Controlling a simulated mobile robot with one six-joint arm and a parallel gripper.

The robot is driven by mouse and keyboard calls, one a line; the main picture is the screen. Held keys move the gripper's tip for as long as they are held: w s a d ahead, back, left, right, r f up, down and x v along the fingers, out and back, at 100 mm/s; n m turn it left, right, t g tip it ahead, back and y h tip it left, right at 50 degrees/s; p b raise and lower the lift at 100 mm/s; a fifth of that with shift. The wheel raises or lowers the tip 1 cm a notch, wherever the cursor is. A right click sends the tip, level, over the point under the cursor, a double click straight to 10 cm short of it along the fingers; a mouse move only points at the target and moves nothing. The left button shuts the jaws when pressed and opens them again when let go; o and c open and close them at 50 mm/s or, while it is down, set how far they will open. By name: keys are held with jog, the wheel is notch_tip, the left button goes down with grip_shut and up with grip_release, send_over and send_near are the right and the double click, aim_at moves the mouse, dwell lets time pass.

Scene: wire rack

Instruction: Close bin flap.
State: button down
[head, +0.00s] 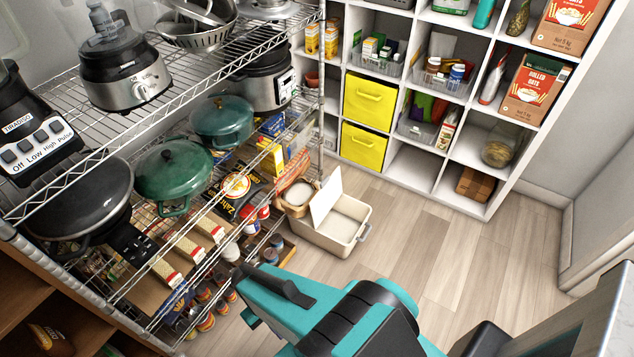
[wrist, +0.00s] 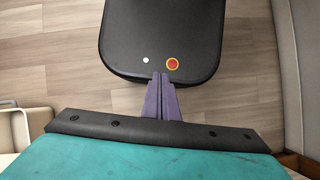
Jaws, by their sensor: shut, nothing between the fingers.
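The cream bin (head: 336,246) stands on the floor beside the wire rack, with a grey handle on its right end. Its white flap (head: 326,199) is open and tilted up over the left part, leaving the right part of the bin uncovered. My gripper (wrist: 161,78) has its purple fingers together and empty, apart from the flap, in the wrist view. A pale corner at the lower left of that view looks like the bin (wrist: 38,122). In the head view my fingertips are hidden.
The wire rack (head: 70,190) with pots and jars fills the left. A white cube shelf (head: 497,115) with yellow boxes (head: 366,102) stands at the back. The wood floor (head: 440,250) right of the bin is clear. A pale wall edge (head: 600,220) is at right.

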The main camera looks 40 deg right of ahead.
jog(key=w+d+f+n+t+h+b, duration=0.1)
jog(key=w+d+f+h+b, duration=0.3)
jog(key=w+d+f+b, duration=0.65)
jog(key=w+d+f+t+h+b, duration=0.2)
jog(key=w+d+f+h+b, duration=0.35)
jog(key=w+d+b, duration=0.75)
jog(key=w+d+h+b, duration=0.2)
jog(key=w+d+b, duration=0.5)
jog(key=d+b, duration=0.1)
jog(key=w+d+t+h+b, duration=0.1)
jog(key=w+d+h+b, duration=0.2)
jog(key=w+d+b, duration=0.4)
jog(key=w+d+r+t+h+b, duration=0.1)
jog(key=w+d+h+b, duration=0.2)
jog(key=w+d+b, duration=0.3)
jog(key=shift+w+d+n+b, duration=0.2)
jog(key=shift+d+b, duration=0.65)
jog(key=shift+d, duration=0.8)
jog(key=shift+w+d+n+b, duration=0.15)
jog(key=shift+d+b, duration=0.65)
jog(key=shift+d, duration=0.8)
jog(key=shift+w+d+r+h+b, duration=0.4)
jog(key=shift+d+r+h, duration=0.1)
jog(key=shift+r, duration=0.15)
jog(key=shift+d, duration=0.1)
jog(key=d+b, duration=0.3)
jog(key=d, duration=0.6)
jog(key=shift+d+r, duration=0.15)
jog(key=shift+d, duration=0.25)
